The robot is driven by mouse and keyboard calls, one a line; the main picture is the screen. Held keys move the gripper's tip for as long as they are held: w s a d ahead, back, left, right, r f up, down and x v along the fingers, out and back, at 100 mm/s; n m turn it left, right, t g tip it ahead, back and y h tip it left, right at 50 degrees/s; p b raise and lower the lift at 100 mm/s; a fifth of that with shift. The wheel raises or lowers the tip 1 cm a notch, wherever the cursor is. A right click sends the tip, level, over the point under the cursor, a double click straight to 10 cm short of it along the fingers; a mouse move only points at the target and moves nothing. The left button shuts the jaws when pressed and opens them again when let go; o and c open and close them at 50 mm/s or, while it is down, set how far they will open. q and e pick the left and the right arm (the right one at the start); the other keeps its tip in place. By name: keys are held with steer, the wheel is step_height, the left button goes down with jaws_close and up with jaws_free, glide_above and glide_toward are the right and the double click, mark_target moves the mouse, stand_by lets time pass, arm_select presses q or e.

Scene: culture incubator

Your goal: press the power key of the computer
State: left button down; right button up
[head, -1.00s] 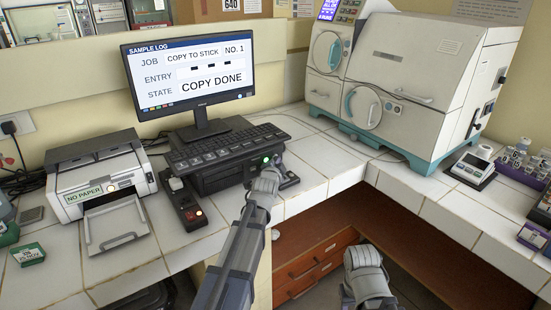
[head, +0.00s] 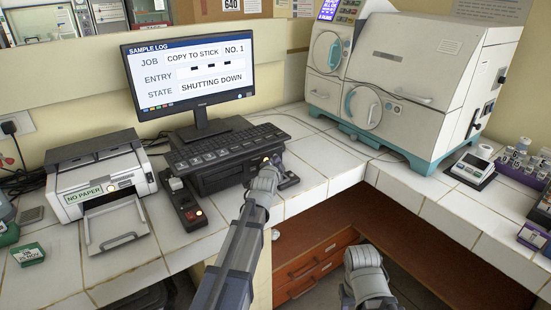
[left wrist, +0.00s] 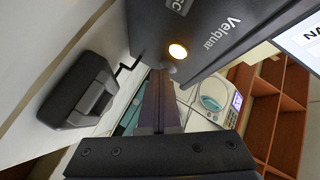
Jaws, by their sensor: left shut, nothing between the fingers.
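The computer (head: 215,180) is a dark flat box under the keyboard; the monitor (head: 190,75) behind it reads "SHUTTING DOWN". A small lamp on its front glows amber (head: 266,159); in the left wrist view the lamp (left wrist: 177,51) sits beside the name "Velquar". A small round grey key (left wrist: 170,68) lies just below the lamp, at my fingertips. My left gripper (head: 270,164) is at the computer's front right end. In the left wrist view its fingers (left wrist: 160,76) are shut and empty; I cannot tell whether they touch the key. My right gripper (head: 362,256) is low at the front, its fingers not clear.
A printer (head: 100,180) marked "NO PAPER" stands left of the computer. A small dark switch box (head: 187,207) with a light sits between them. A dark mouse-like object (head: 289,180) lies right of my left gripper. A large white machine (head: 405,85) fills the right corner.

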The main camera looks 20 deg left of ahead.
mark_target(287, 179)
arm_select(q)
steer(key=shift+s+d, duration=0.1)
steer(key=shift+d, duration=0.05)
steer(key=shift+s+d, duration=0.4)
steer(key=shift+d, duration=0.05)
steer(key=shift+s+d, duration=0.8)
steer(key=shift+d, duration=0.2)
steer(key=shift+s+d, duration=0.75)
steer(key=shift+d, duration=0.25)
steer(key=shift+f, duration=0.1)
